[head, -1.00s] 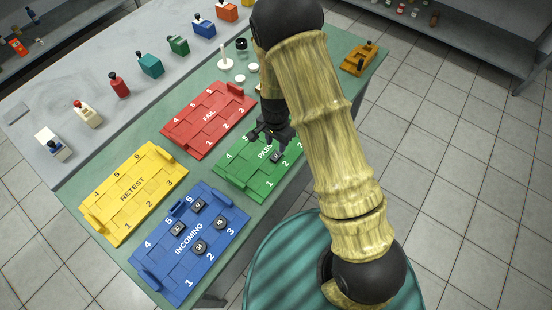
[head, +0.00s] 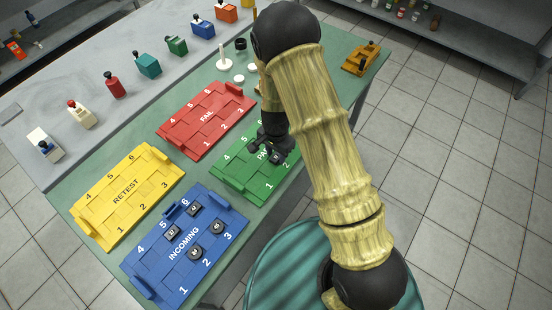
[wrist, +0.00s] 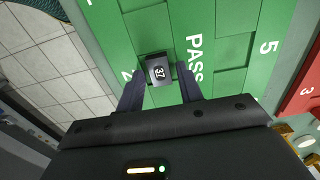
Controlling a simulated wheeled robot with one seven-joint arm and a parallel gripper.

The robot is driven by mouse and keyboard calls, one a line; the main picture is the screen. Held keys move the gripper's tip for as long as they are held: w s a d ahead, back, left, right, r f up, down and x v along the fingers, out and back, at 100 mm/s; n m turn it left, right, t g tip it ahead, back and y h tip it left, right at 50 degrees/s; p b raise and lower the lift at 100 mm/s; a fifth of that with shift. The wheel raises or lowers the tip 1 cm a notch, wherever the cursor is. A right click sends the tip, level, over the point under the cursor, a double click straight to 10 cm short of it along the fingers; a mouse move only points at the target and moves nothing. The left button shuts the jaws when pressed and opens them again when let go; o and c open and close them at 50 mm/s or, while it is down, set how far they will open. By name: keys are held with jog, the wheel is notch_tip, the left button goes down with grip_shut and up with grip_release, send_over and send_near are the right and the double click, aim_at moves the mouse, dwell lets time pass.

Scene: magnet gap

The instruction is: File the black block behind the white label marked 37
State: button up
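The black block with the white label 37 (wrist: 158,72) is at the green PASS tray (wrist: 223,80), next to the printed 2. It appears to rest on the tray, though its underside is hidden. In the head view the block (head: 276,158) shows just below my gripper (head: 267,146). In the wrist view the fingers of my gripper (wrist: 160,80) stand one on each side of the block, with what looks like a narrow gap at each side. My gripper looks open around it. My arm hides the right part of the PASS tray in the head view.
The blue INCOMING tray (head: 150,270) holds several labelled black blocks. The yellow RETEST tray (head: 104,222) and red FAIL tray (head: 180,133) look empty. White discs (head: 239,78) and a dark jar (head: 240,45) stand behind. Coloured boxes (head: 148,65) line the grey counter.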

aim_at(276, 157)
jog(key=c, duration=0.7)
jog(key=shift+r+p, duration=2.2)
jog(key=shift+r, duration=0.4)
jog(key=shift+c, duration=0.2)
jog(key=shift+f, duration=0.1)
